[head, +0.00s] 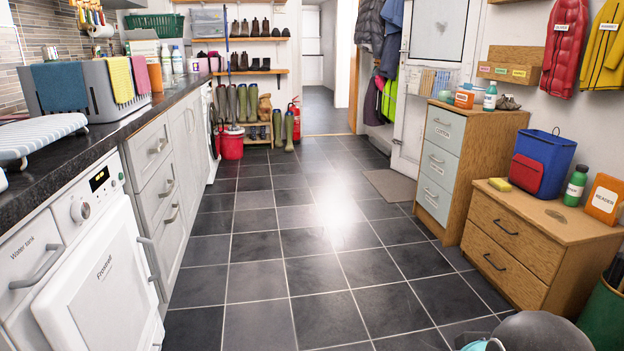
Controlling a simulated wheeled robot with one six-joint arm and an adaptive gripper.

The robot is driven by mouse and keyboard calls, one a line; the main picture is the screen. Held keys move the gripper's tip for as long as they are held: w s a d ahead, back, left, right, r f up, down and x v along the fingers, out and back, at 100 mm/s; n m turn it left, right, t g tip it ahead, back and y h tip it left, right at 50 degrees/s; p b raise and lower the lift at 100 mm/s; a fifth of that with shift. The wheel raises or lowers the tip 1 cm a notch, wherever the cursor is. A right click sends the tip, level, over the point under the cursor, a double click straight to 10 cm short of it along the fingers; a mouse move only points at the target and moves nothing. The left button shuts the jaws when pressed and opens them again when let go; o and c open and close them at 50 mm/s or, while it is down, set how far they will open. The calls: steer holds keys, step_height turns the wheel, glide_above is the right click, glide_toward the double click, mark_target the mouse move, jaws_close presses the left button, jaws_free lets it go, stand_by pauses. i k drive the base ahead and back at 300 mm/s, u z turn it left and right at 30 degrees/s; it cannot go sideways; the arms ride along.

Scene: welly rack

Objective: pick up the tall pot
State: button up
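I cannot say for sure which thing is the tall pot. An orange upright pot-like thing (156,78) stands on the dark counter at the left, beside the grey rack with cloths. A small orange container (464,98) stands on the taller drawer unit at the right, next to a green-and-white bottle (490,96). My gripper is not in view. Only rounded grey and teal parts, which look like my arm, show at the bottom right edge.
The dark tiled floor (270,245) is clear down the middle. White cabinets (160,180) line the left. Wooden drawer units (540,245) line the right, the nearer holding a blue bag (543,160) and a green bottle (576,186). Wellies (242,103) and a red bucket (230,146) stand far back.

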mark_target(154, 70)
steer(key=z, duration=0.05)
steer(key=i, duration=1.95)
steer(key=u, duration=0.9)
steer(key=i, duration=1.75)
steer(key=u, duration=1.2)
steer(key=i, duration=0.25)
steer(key=z, duration=0.05)
steer(key=k, duration=0.5)
steer(key=u, duration=1.3)
steer(key=i, duration=1)
steer(key=z, duration=0.85)
